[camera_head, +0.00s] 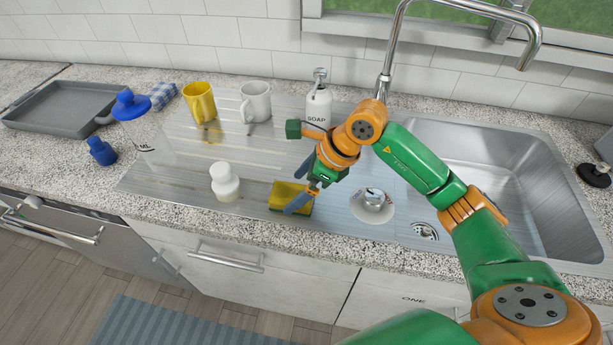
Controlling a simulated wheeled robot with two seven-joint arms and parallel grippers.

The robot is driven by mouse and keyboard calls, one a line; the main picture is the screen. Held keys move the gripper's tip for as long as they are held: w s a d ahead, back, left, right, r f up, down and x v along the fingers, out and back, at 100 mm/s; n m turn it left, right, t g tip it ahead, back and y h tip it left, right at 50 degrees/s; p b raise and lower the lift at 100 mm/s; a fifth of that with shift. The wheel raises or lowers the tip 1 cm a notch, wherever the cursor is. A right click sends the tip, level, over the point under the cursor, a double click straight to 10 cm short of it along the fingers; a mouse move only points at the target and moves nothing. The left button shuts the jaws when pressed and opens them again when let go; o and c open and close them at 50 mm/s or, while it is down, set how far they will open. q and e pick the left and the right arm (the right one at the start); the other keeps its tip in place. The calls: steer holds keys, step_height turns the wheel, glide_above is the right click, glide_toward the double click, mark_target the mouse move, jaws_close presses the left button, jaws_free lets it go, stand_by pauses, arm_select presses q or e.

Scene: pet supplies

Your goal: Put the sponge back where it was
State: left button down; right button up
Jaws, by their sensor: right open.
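My left gripper is not in view.
A soap dispenser (318,104), yellow mug (200,102) and white mug (255,101) stand behind. The sink (490,160) is at right.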

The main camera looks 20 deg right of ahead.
steer(key=v, duration=0.9)
steer(key=shift+r+b, duration=0.15)
steer(key=shift+b, duration=0.25)
steer(key=shift+d, duration=0.15)
